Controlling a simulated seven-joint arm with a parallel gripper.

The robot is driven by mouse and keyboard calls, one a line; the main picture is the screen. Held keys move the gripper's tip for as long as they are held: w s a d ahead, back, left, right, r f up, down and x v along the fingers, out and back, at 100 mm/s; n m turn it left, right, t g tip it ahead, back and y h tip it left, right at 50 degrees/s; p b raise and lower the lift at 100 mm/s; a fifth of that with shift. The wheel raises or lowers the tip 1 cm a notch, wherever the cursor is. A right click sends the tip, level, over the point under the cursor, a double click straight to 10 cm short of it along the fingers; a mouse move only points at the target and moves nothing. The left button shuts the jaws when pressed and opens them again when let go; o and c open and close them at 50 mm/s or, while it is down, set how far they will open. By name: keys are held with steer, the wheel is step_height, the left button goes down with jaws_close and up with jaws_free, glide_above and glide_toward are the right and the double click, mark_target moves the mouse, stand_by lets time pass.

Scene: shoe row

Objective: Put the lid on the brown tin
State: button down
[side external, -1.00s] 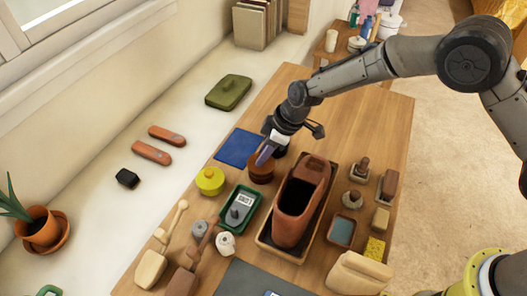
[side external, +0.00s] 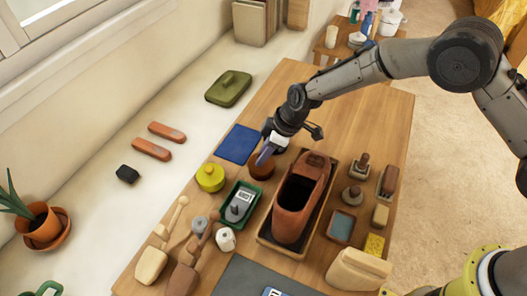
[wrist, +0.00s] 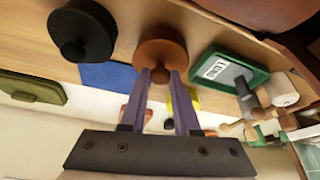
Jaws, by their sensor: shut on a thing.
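The brown tin (side external: 262,168) stands on the wooden table between the blue mat and the green tray. My gripper (side external: 264,157) is right over it, fingers pointing down. In the wrist view, my gripper's two purple fingers (wrist: 163,77) are shut on the dark knob of the round brown lid (wrist: 160,50). The lid is at the tin's top. The lid and fingers hide much of the tin, and I cannot tell whether the lid rests fully on its rim.
Close by are a yellow tin (side external: 210,177), a green tray (side external: 239,207), a blue mat (side external: 238,145) and a shoe (side external: 300,200) in a dark tray. The wrist view shows a black knobbed round thing (wrist: 82,30) beside the brown lid.

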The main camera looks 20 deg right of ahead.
steer(key=shift+f, duration=0.1)
steer(key=c, duration=0.6)
jaws_free()
steer(key=shift+o, duration=0.2)
steer(key=v, duration=1.4)
